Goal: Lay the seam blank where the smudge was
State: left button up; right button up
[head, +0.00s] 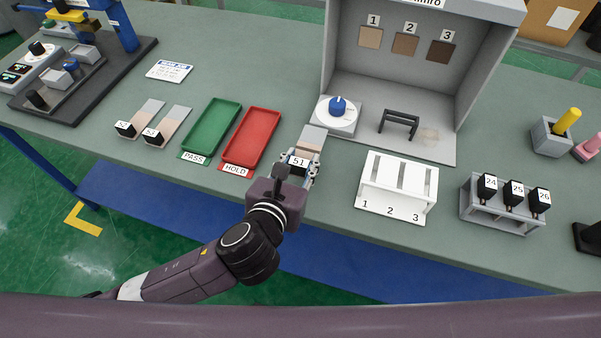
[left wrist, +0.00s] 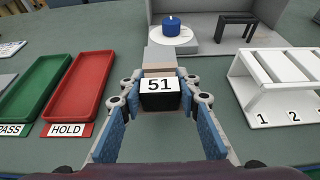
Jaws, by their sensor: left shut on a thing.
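My left gripper (head: 299,168) is shut on the black block marked 51 of a seam blank (head: 312,138). In the left wrist view the gripper (left wrist: 160,98) has a finger on each side of the block, and the blank's grey and tan strip (left wrist: 160,62) points away toward the dial. I cannot tell whether the blank touches the table. A faint beige patch (head: 429,136), possibly the smudge mark, lies on the grey booth's floor (head: 400,150), right of a small black stand (head: 399,122). My right gripper is not in view.
A blue-knobbed dial (head: 337,108) stands just beyond the blank. Red HOLD tray (head: 251,138) and green PASS tray (head: 212,127) lie left. A white three-slot rack (head: 398,187) stands right. Two similar blanks (head: 150,112) (head: 174,118) lie farther left.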

aim_at(299, 175)
pick_arm(q)
jog(key=shift+f+b, duration=0.3)
jog(key=shift+f, duration=1.85)
jog(key=o, duration=0.7)
jog(key=shift+f, duration=0.15)
jog(key=o, duration=0.5)
jog(key=shift+c, duration=0.2)
jog(key=shift+r, duration=0.2)
jog(key=shift+s+a+r+p, duration=0.15)
jog(key=shift+s+r+p, duration=0.05)
jog(key=shift+s+p, duration=0.2)
jog(key=p+v, duration=0.6)
jog(key=v, duration=0.5)
